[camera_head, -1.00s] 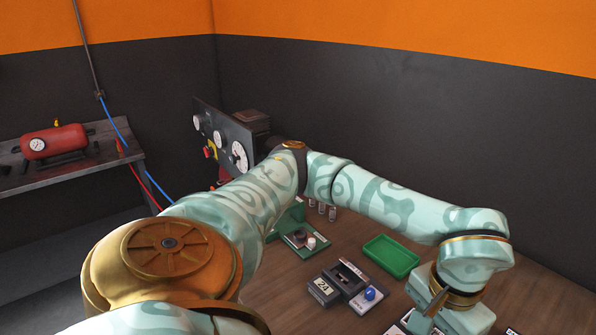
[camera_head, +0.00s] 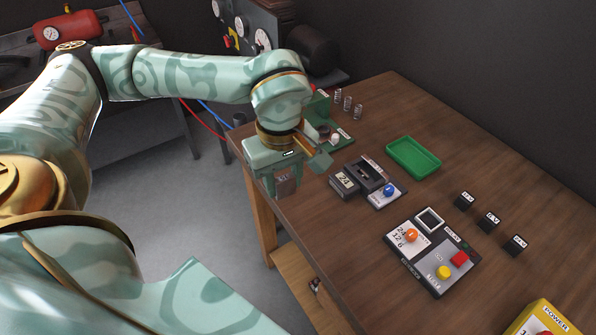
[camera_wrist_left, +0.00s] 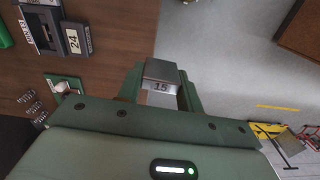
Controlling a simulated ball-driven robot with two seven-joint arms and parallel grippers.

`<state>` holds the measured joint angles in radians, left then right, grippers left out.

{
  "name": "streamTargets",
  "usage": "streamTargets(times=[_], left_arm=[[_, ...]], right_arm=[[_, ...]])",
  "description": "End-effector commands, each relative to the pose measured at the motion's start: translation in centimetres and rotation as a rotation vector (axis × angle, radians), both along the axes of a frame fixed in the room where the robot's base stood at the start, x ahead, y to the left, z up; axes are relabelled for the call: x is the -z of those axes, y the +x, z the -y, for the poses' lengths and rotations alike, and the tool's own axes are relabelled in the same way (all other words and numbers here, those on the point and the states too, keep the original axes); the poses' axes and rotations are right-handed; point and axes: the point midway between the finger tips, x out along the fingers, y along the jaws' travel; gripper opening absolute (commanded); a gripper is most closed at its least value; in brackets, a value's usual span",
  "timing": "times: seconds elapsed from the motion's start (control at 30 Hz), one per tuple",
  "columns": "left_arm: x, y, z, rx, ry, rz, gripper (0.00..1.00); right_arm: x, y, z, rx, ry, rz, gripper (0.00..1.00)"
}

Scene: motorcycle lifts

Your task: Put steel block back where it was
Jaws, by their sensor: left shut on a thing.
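My left gripper (camera_head: 286,192) is shut on the steel block (camera_head: 284,180), at the left edge of the wooden table. In the left wrist view, the block (camera_wrist_left: 160,72) is grey, marked 15, and sits between the green fingers of the gripper (camera_wrist_left: 164,88). Floor shows behind the block there, so it looks held off the tabletop. My right gripper is out of view.
A green fixture (camera_head: 318,106) and springs (camera_head: 347,103) stand behind the gripper. A green tray (camera_head: 413,168), a button panel (camera_head: 433,262), small black cubes (camera_head: 489,220) and a yellow box (camera_head: 541,318) lie to the right. The table's far right is clear.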

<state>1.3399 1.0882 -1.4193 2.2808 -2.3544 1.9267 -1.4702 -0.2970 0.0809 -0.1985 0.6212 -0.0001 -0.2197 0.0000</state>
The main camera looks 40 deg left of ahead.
Motion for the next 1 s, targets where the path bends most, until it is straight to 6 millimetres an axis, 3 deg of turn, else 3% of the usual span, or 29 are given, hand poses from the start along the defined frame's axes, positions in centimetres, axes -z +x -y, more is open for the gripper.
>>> streamTargets(times=[0.1, 0.3, 0.37, 0.67, 0.7, 0.83, 1.0], left_arm=[[-0.3, -0.5, -0.9, -0.251, 0.0, 0.001, 0.03], [0.0, -0.2, -1.7, -0.451, -0.001, -0.001, 0.03], [0.4, 0.7, -1.9, -0.464, -0.001, -0.001, 0.03], [4.0, 8.3, -3.2, -0.463, -0.001, -0.001, 0.03], [5.1, 8.9, -3.3, -0.462, 0.0, -0.005, 0.03], [7.5, 10.9, -3.7, -0.461, -0.001, -0.003, 0.03], [8.9, 12.3, -4.0, -0.459, -0.001, 0.0, 0.03]], right_arm=[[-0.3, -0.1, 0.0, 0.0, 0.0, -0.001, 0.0], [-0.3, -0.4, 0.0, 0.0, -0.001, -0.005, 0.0], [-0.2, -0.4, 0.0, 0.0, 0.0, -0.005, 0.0], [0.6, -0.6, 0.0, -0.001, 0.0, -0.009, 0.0], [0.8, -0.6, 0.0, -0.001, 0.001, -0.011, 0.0], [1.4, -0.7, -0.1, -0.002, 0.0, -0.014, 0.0], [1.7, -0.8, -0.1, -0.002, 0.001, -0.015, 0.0]])
